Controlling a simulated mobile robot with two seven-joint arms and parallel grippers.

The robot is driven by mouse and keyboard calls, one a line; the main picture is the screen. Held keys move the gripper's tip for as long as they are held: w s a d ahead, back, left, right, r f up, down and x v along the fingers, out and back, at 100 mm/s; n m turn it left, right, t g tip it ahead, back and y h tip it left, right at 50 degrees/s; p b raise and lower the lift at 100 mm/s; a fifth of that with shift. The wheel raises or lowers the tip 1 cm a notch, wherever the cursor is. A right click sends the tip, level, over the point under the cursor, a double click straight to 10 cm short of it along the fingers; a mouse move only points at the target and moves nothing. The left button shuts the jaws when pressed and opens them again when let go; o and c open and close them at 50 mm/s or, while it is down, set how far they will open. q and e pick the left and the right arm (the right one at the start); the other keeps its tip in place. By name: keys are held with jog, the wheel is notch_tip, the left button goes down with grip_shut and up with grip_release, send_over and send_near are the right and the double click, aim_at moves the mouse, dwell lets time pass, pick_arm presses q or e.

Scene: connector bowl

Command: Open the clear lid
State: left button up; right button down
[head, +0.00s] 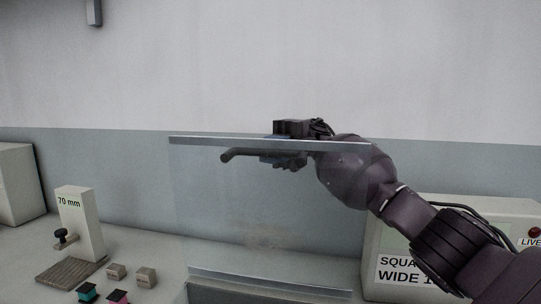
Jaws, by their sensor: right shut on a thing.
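The clear lid (215,205) is a see-through panel standing raised, with a grey strip (210,140) along its top edge. Its lower edge (270,282) meets a dark box (265,294), only partly in view at the bottom. A dark handle bar (236,154) sits just under the top strip. My right gripper (285,150) is shut on the lid at this handle, near the middle of the top edge. The strip and panel partly cover the fingers, so the exact grip is hard to see. My left gripper is not in view.
A post marked 70 mm (80,222) stands at the left beside a ribbed pad (72,271). Small blocks (146,277) and teal and pink pieces (88,291) lie in front. A labelled white box (400,265) stands at the right behind my right arm.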

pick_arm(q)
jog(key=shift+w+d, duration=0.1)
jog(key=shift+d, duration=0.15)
pick_arm(e)
jog(key=shift+w+f, duration=0.1)
jog(key=shift+f, duration=0.3)
jog(key=c, duration=1.1)
grip_release()
jog(key=shift+w, duration=0.1)
jog(key=shift+r, duration=0.1)
jog(key=shift+r, duration=0.1)
